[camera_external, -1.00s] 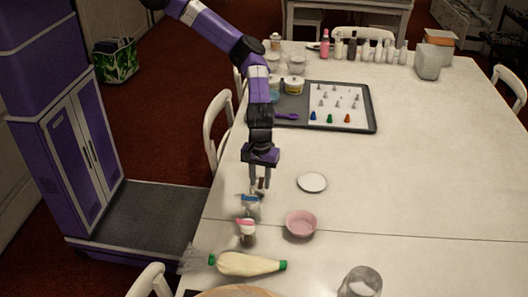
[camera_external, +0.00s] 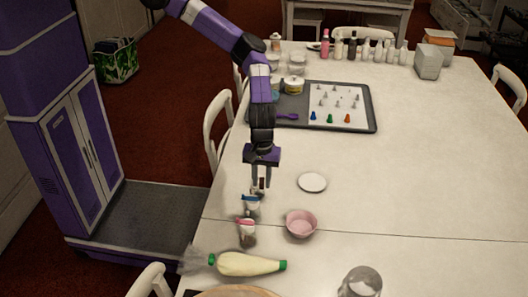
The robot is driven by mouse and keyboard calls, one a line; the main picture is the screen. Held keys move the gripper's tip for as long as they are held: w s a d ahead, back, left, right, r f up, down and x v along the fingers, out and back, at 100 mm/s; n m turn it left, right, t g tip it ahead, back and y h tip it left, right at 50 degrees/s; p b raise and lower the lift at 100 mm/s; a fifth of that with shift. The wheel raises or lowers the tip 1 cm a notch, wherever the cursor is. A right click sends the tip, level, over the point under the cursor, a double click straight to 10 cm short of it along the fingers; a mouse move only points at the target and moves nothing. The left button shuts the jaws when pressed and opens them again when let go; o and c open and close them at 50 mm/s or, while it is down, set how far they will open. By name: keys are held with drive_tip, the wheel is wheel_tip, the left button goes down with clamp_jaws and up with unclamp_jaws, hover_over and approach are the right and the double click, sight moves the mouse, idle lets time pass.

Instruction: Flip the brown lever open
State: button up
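My gripper (camera_external: 261,186) points straight down over the near left part of the table, its two fingers apart. A small brown piece (camera_external: 262,183), which looks like the lever, shows in the gap between the fingertips; I cannot tell whether a finger touches it. Just below the fingers stands a small clear container with a blue and white top (camera_external: 250,202). The brown piece seems to rise at this container's far side, but the join is too small to make out. A similar container with a red and white top (camera_external: 246,226) stands in front of it.
A pink bowl (camera_external: 301,223) and a white plate (camera_external: 312,182) lie to the right. A piping bag (camera_external: 247,264) lies in front. A dark tray (camera_external: 369,112) with piping tips is farther back. The table's right half is mostly clear.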

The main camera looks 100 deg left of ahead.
sight(262, 184)
idle(0.3)
drive_tip(key=shift+r+b, duration=0.7)
drive_tip(key=shift+r, duration=3.2)
